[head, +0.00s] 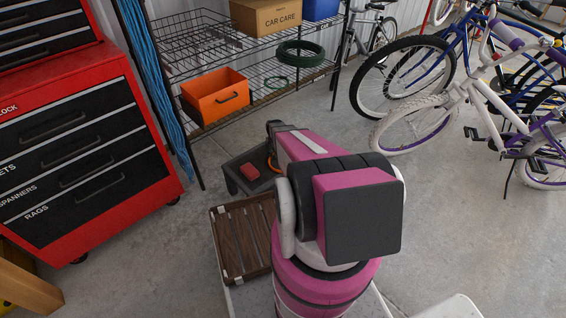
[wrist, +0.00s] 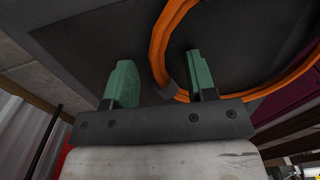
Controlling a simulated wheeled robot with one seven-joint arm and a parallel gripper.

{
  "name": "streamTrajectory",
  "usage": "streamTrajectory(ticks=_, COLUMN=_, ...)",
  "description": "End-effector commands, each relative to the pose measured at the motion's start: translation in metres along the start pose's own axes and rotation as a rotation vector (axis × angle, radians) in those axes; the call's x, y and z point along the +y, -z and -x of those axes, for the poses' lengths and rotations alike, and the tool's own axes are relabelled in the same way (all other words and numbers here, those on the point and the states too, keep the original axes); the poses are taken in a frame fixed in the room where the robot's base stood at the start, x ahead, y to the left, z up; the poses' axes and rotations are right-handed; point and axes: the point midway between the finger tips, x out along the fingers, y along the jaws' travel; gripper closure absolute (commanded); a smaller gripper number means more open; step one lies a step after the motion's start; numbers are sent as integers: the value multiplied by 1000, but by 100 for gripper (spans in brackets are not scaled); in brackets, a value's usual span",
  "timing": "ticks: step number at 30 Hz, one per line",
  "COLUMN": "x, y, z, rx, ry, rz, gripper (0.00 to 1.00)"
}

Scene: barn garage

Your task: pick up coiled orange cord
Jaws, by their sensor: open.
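The coiled orange cord (wrist: 164,38) lies on a dark grey surface in the wrist view. Its loop runs behind and to the right of my gripper's fingers. In the head view a small part of the cord (head: 273,163) shows on a low dark stool (head: 243,164), with my arm hiding the rest. My gripper (wrist: 162,84) is open, its two green fingers apart. One side of the coil, with a dark band, appears between the fingertips, nearer the right finger. I cannot tell whether a finger touches it. The gripper itself is hidden in the head view.
A wooden slatted crate (head: 240,238) is close in front. A red tool chest (head: 84,150) stands left, a wire shelf with an orange bin (head: 214,97) behind. Bicycles (head: 420,110) stand right; floor between is clear.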

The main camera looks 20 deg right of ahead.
Motion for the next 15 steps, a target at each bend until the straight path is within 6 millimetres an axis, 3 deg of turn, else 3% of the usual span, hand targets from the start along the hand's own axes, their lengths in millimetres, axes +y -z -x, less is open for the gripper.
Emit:
streamTrajectory(ticks=5, x=0, y=0, z=0, rx=0, ry=-1, rz=0, gripper=49)
streamTrajectory(ticks=9, x=0, y=0, z=0, rx=0, ry=0, rz=0, gripper=94)
streamTrajectory(ticks=10, x=0, y=0, z=0, rx=0, ry=0, rz=0, gripper=100)
streamTrajectory(ticks=15, x=0, y=0, z=1, rx=0, ry=0, rz=0, gripper=100)
